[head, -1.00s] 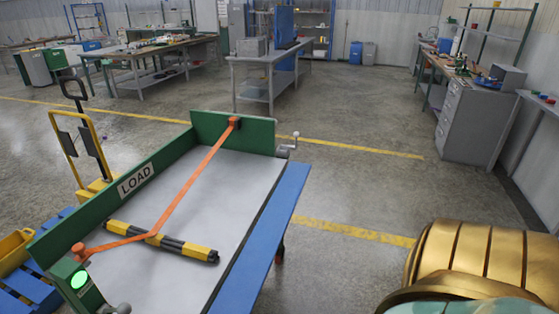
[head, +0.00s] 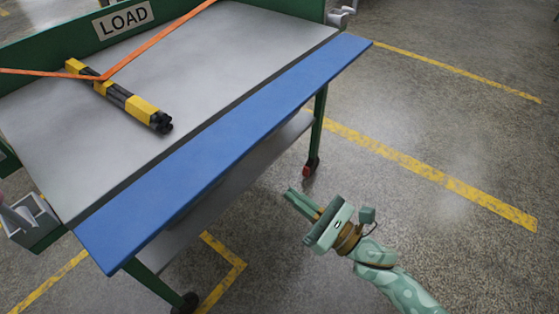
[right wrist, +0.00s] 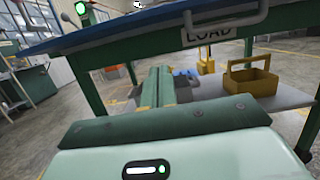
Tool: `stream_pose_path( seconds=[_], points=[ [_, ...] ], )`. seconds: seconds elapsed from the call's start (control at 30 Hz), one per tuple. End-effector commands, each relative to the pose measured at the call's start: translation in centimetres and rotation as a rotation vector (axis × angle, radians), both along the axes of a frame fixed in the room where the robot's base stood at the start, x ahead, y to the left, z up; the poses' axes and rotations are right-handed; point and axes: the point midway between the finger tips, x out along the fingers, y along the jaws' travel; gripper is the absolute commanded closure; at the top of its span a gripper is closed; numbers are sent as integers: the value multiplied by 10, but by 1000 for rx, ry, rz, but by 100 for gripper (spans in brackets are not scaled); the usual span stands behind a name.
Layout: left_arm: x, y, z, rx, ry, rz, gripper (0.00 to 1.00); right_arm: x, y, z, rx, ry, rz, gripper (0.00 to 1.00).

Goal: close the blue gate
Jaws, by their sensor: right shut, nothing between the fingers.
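The blue gate (head: 225,150) is a long flat panel along the near edge of the cart's grey top (head: 190,80). It lies folded out, roughly level with the top. My right gripper (head: 289,194) is shut and empty, in front of and lower than the gate, apart from it in the head view. In the right wrist view its fingers (right wrist: 155,88) are together and point under the cart, with the blue gate (right wrist: 110,27) overhead. A grey handle (right wrist: 226,30) shows there near a LOAD sign. My left gripper is not in view.
On the top lie black-and-yellow bars (head: 120,97) under an orange strap (head: 150,45). Below are a lower shelf (head: 215,195) and casters (head: 312,165). A yellow tool box (right wrist: 250,82) stands on the shelf. Floor at right is clear.

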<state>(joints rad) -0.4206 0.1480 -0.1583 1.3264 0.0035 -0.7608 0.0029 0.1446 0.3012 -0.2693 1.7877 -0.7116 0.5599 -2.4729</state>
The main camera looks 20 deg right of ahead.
Motion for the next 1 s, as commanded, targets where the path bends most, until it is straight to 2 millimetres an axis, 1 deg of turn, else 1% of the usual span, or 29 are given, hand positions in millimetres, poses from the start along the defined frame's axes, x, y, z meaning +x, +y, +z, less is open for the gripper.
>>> stream_pose_path(
  seconds=[0.17,0.4,0.5,0.6,0.77,1.0],
  points=[
    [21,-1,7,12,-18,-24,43,28,21,8,1,0,0,100],
    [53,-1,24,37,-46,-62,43,66,51,19,2,4,0,100],
    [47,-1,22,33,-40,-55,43,65,50,39,0,0,0,100],
    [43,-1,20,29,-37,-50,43,65,50,50,1,2,-1,100],
    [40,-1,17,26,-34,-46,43,65,50,59,1,4,-1,100],
    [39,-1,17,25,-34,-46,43,65,50,60,3,7,-1,100]
  ],
)
